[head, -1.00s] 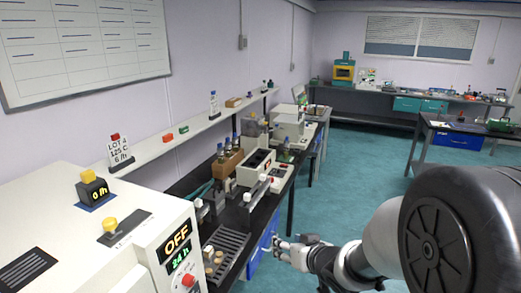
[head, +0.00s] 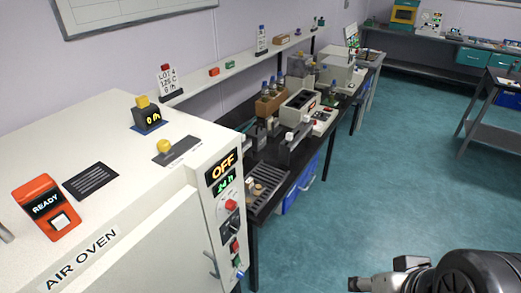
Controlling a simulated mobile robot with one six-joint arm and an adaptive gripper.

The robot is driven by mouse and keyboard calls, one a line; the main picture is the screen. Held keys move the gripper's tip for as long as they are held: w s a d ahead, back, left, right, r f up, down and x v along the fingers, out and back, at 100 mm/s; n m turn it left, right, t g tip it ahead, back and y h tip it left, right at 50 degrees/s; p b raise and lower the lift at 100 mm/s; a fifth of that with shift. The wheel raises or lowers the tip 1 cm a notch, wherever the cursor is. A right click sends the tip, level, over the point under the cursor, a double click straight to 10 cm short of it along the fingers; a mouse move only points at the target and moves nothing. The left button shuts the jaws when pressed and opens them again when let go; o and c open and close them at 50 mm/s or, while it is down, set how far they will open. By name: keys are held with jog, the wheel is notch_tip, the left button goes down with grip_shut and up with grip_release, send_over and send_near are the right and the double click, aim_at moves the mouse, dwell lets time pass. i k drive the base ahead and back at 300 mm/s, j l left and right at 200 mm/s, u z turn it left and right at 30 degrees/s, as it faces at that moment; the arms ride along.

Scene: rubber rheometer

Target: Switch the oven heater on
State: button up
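The white air oven (head: 130,262) fills the left of the head view, its front door to the lower left. Its control panel (head: 209,206) is on the right part of the front. The upper display (head: 222,165) reads OFF in amber, and a smaller green display (head: 224,185) sits below it. Under these are a red round control (head: 231,205), a dark switch or dial (head: 231,228), a red button (head: 234,246) and small green and blue parts. My gripper (head: 358,284) is at the bottom edge, well right of the panel, touching nothing visible. Its finger opening is unclear.
An orange READY box (head: 46,207), a black timer (head: 146,117) and a yellow knob (head: 164,146) are on the oven top. The black bench (head: 290,180) beyond holds a rack, bottles and instruments. A wall shelf (head: 220,75) runs above. Teal floor (head: 390,180) is open to the right.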

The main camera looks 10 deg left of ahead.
aim_at(236, 246)
jog(key=k+j+u, duration=0.1)
jog(key=j, duration=0.55)
jog(key=k+j+u, duration=0.15)
jog(key=j, duration=0.5)
jog(key=i, duration=0.05)
